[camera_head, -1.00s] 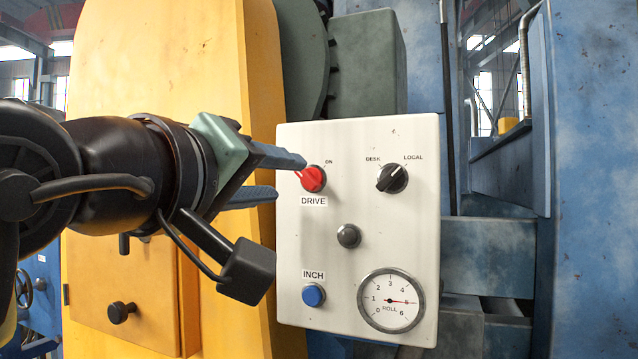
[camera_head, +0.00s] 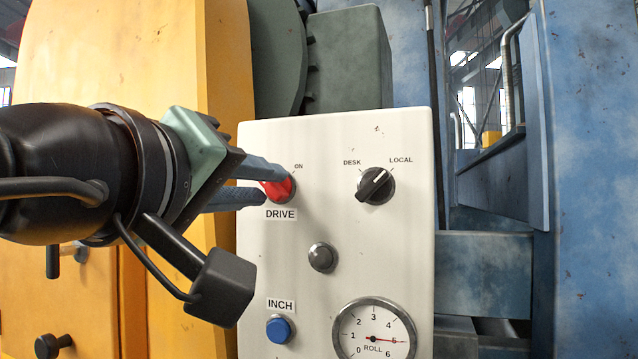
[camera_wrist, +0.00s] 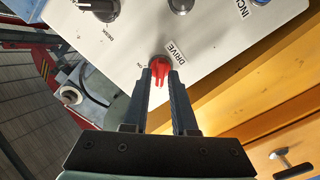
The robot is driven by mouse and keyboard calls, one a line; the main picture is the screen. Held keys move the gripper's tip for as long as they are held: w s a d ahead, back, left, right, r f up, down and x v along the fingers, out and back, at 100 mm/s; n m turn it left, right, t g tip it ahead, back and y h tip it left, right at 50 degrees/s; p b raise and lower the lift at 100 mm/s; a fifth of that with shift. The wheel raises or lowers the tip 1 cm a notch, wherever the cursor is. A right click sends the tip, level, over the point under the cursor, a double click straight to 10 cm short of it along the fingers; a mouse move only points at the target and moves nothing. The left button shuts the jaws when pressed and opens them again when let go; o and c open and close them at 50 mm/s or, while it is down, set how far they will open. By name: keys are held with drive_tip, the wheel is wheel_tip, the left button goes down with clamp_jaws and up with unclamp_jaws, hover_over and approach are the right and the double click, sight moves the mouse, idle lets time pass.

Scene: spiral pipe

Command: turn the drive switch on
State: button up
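The red drive switch (camera_head: 280,189) sits at the upper left of the white control panel (camera_head: 350,140), above the DRIVE label (camera_head: 280,214); an ON mark is at its upper right. My gripper (camera_head: 266,182) reaches it from the left, and a finger hides part of the switch in the head view. In the wrist view, the fingers (camera_wrist: 161,78) are apart, one on each side of the red switch (camera_wrist: 158,88). The gripper is open around it; I cannot tell whether either finger touches it. The switch's pointer direction is not clear.
A yellow housing (camera_head: 110,60) stands left and blue machinery (camera_head: 595,180) right.

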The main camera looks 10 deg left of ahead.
clamp_jaws()
drive_tip(key=m+b, duration=0.1)
drive_tip(key=m, duration=0.2)
drive_tip(key=shift+m, duration=0.4)
drive_tip(key=m+b, duration=0.1)
drive_tip(key=m, duration=0.3)
drive_tip(key=shift+m+b, duration=0.3)
drive_tip(key=m+b, duration=0.1)
drive_tip(key=m, duration=0.3)
drive_tip(key=shift+d, duration=0.1)
drive_tip(key=m+b, duration=0.1)
drive_tip(key=m, duration=0.4)
drive_tip(key=shift+m, duration=0.4)
